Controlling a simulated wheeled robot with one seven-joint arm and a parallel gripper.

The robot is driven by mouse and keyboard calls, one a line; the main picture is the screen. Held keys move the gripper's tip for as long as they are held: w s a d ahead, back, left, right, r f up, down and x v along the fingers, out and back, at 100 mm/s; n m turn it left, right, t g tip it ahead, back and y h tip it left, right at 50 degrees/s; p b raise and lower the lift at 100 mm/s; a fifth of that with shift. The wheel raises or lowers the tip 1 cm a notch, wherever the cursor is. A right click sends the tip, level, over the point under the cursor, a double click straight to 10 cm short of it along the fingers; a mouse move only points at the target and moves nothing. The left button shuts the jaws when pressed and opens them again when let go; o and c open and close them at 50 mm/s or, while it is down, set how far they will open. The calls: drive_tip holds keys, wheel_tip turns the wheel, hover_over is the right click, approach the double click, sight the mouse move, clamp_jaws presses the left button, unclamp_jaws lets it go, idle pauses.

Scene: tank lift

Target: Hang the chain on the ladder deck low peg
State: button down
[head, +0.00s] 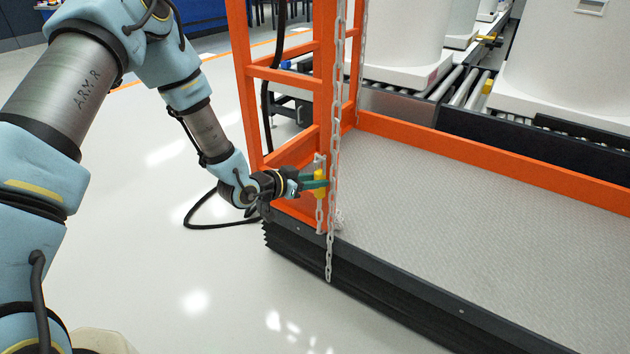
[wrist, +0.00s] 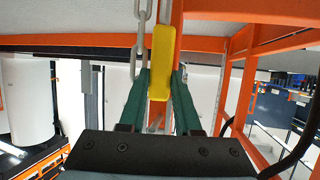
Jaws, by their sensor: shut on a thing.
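The grey link chain (head: 336,110) hangs in a long vertical run in front of the orange ladder frame (head: 242,70), its lower end over the deck's dark side. My gripper (head: 318,184) has its green fingers shut on a yellow grip piece (head: 319,178), with short lengths of chain above and below it. In the wrist view the yellow piece (wrist: 162,60) stands upright between the fingers (wrist: 159,95), and chain links (wrist: 142,35) run beside it on the left. I cannot make out the low peg in either view.
The grey textured deck (head: 470,230) is wide and bare, with an orange rail (head: 490,155) along its back. White tanks (head: 400,35) stand on a roller conveyor (head: 465,95) behind. A black cable (head: 200,222) lies on the open floor at left.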

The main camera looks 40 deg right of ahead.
drive_tip(key=c, duration=0.5)
unclamp_jaws()
